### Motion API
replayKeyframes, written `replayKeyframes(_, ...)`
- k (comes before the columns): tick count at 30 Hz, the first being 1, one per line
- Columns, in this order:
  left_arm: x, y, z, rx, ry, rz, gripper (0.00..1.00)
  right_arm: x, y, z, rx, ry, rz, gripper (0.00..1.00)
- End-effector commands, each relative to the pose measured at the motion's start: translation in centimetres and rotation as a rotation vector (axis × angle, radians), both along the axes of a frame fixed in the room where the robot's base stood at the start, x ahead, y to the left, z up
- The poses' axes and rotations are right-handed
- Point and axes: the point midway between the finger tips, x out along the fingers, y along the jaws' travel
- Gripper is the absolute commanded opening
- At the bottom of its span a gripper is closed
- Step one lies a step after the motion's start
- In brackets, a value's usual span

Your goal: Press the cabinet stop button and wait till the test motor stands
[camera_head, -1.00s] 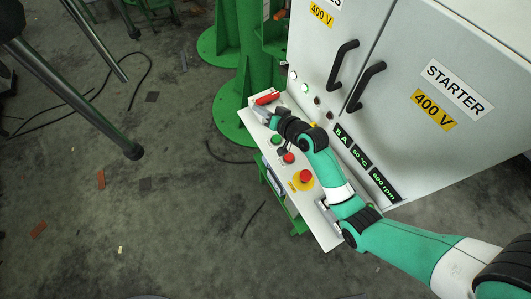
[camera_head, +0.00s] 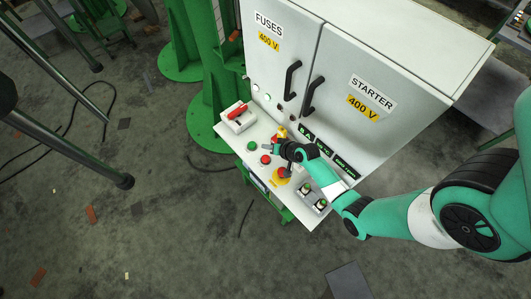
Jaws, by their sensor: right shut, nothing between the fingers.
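The control panel (camera_head: 232,142) slopes out from the front of the grey cabinet (camera_head: 330,60). On it are a green button (camera_head: 252,146), a small red button (camera_head: 265,160) and a larger red mushroom button (camera_head: 284,172) on a yellow plate. My right gripper (camera_head: 267,148) is shut and empty, just above the panel beside the green and small red buttons. I cannot tell whether it touches either. The wrist partly covers the panel near the mushroom button. The displays (camera_head: 322,149) on the cabinet are too small to read surely. I cannot pick out the test motor.
Black door handles (camera_head: 291,80) stick out above. A green column (camera_head: 205,80) stands left of the cabinet. The floor in front is mostly clear.

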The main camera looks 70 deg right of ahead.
Motion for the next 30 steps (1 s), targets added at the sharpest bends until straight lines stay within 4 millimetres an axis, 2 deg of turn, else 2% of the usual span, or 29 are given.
replayKeyframes(15,0.0,0.0,-6.9,0.0,0.0,0.0,0.62,0.0,0.0,-7.0,0.0,-0.001,0.001,0.0)
replayKeyframes(18,0.0,0.0,-7.7,0.0,0.0,0.0,0.62,0.1,0.0,-8.0,0.0,-0.001,0.0,0.0)
replayKeyframes(22,0.0,0.0,-8.2,0.0,0.0,0.0,0.62,0.1,0.0,-8.6,0.0,-0.001,0.001,0.0)
replayKeyframes(30,0.0,0.0,-8.1,0.0,-0.001,0.0,0.62,0.0,0.0,-8.5,0.0,-0.001,0.001,0.0)
